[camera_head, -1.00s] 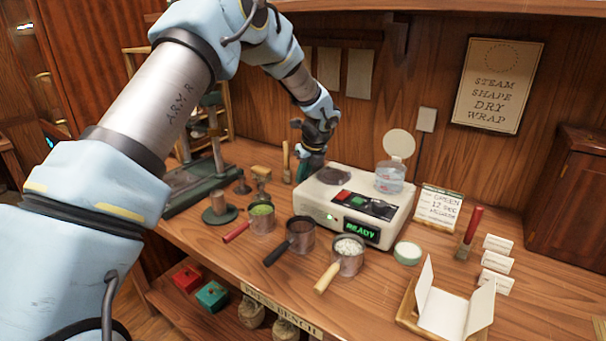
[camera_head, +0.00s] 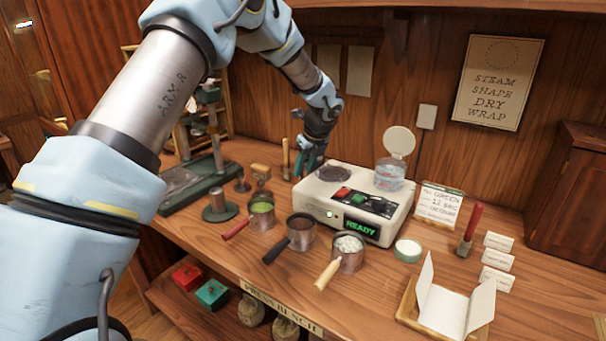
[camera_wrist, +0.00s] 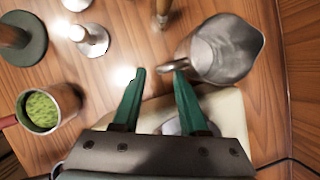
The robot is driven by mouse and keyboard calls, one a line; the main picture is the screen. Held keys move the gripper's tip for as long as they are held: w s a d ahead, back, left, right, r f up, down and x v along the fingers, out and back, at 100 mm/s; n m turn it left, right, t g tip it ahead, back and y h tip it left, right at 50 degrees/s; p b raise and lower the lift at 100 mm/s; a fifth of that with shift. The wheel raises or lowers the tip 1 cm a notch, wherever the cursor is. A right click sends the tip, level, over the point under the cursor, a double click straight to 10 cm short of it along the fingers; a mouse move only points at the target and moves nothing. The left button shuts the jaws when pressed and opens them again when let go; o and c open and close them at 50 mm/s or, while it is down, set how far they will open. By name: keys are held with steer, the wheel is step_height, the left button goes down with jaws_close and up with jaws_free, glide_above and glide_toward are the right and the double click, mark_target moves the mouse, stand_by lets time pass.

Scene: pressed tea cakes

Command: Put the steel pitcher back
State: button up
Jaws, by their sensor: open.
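The steel pitcher (camera_wrist: 228,50) shows in the wrist view at the upper right, seen from above into its open mouth. It seems to stand on the wooden bench beside the cream steamer unit. Its handle (camera_wrist: 170,68) points left toward my fingers. My gripper (camera_wrist: 160,74) is open, its two green fingers apart, with the right fingertip close to the handle; I cannot tell whether they touch. In the head view my gripper (camera_head: 308,165) is low behind the left back corner of the steamer (camera_head: 325,195). I cannot make out the pitcher there.
Three handled cups, of green leaf (camera_head: 262,213), dark leaf (camera_head: 300,232) and white pieces (camera_head: 348,250), stand in front of the steamer. A press (camera_head: 205,170) stands to the left. A glass jar (camera_head: 389,175) sits on the steamer. A back wall is close behind my gripper.

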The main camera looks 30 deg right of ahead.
steer(key=b+v, duration=0.1)
steer(key=v, duration=0.8)
steer(key=shift+s+r, duration=0.2)
steer(key=shift+r, duration=0.1)
steer(key=a+f+n+g, duration=0.2)
steer(key=a+n, duration=1.1)
steer(key=a, duration=1)
steer(key=s+a+f+n, duration=0.1)
steer(key=s+a+n, duration=0.5)
steer(key=a+n, duration=0.4)
steer(key=s+a+f+n+g, duration=0.1)
steer(key=s+a+f+n, duration=0.1)
steer(key=s+a+n, duration=0.5)
steer(key=a+n, duration=0.3)
steer(key=a, duration=0.1)
steer(key=shift+s+a+h, duration=0.15)
steer(key=shift+s+h, duration=0.15)
steer(key=shift+s, duration=0.05)
steer(key=shift+f, duration=0.15)
